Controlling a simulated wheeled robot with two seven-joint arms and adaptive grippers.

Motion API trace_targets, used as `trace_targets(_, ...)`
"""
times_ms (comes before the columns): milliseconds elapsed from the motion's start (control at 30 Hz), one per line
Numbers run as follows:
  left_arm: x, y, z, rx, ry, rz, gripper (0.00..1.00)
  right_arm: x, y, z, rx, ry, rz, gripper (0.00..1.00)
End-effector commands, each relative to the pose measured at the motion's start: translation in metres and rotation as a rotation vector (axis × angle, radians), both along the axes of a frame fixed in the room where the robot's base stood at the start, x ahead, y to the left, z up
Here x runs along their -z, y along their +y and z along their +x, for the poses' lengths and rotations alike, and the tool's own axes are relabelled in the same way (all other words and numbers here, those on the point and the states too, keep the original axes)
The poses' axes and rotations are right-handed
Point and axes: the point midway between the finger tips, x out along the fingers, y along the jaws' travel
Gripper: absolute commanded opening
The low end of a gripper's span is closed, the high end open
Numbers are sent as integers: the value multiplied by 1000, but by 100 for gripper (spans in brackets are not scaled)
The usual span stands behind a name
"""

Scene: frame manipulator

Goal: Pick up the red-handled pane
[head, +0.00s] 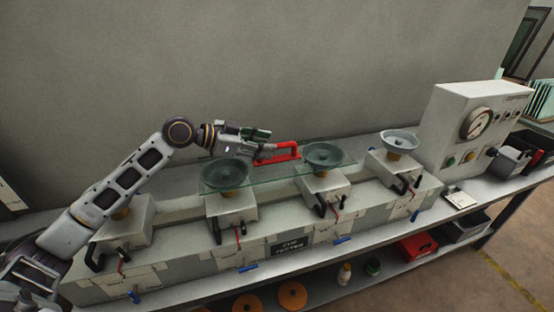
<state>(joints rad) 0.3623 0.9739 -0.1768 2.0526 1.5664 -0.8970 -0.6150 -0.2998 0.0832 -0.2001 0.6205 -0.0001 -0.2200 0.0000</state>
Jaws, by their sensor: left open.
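The red handle (284,152) lies above a clear glass pane (270,176), which rests over or across two of the dark cups on the bench. My left gripper (262,151) is open at the left end of the red handle, its arm coming in from the left. Whether the fingers are around the handle or only beside it, I cannot tell. The gripper body hides part of the handle's left end. My right gripper is out of view.
Dark suction cups (226,174) and (324,155), and a paler cup (399,140), stand on grey blocks with black levers. A gauge box (475,128) stands at the right. A wall is close behind. A lower shelf holds a red bin (417,246) and orange discs.

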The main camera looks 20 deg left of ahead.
Motion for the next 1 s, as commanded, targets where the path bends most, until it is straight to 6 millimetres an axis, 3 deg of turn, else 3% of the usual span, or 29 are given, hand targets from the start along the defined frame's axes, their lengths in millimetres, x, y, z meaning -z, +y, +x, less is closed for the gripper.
trace_targets(1000, 19, -35, 33, -1, 0, 1, 41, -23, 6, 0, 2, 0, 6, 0)
